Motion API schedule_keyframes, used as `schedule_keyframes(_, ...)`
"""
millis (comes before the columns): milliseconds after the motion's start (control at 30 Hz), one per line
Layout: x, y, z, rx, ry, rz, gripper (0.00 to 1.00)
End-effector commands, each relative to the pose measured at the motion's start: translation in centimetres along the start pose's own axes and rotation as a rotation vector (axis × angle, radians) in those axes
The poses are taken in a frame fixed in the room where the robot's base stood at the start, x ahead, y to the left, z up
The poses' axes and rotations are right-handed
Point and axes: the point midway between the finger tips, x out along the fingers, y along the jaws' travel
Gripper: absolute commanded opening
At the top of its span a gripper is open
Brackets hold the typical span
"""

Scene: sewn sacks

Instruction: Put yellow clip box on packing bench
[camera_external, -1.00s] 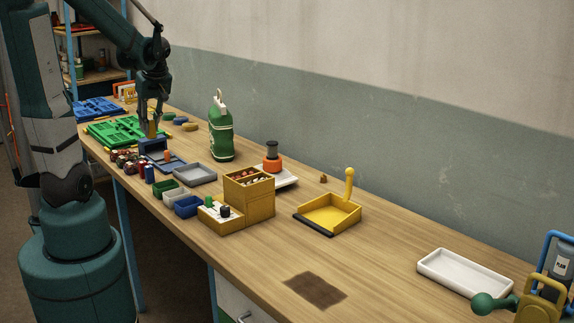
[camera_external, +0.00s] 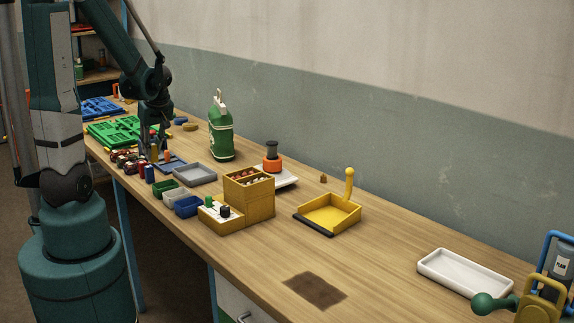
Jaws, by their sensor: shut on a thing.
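My gripper (camera_external: 154,147) is low over the far left part of the wooden bench (camera_external: 375,253), among small items. It is shut on a small tan-yellow upright piece (camera_external: 154,152), mostly hidden by the fingers. I cannot tell whether this piece is the yellow clip box or whether it touches what is below. A yellow-brown box (camera_external: 260,205) with small items in its top stands mid-bench, apart from my gripper.
A green bottle (camera_external: 221,135) is behind. A yellow scoop tray (camera_external: 330,215) and a white tray (camera_external: 463,272) stand to the right, with bare bench between.

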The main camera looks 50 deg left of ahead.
Motion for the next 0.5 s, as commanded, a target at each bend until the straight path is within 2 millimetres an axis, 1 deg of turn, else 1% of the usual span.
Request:
schedule_keyframes(267,0.2,0.0,0.1,0.000,0.000,0.000,0.08)
schedule_keyframes(367,0.7,0.0,0.3,0.000,0.000,0.000,0.08)
schedule_keyframes(500,1.8,0.0,0.7,0.000,0.000,0.000,0.08)
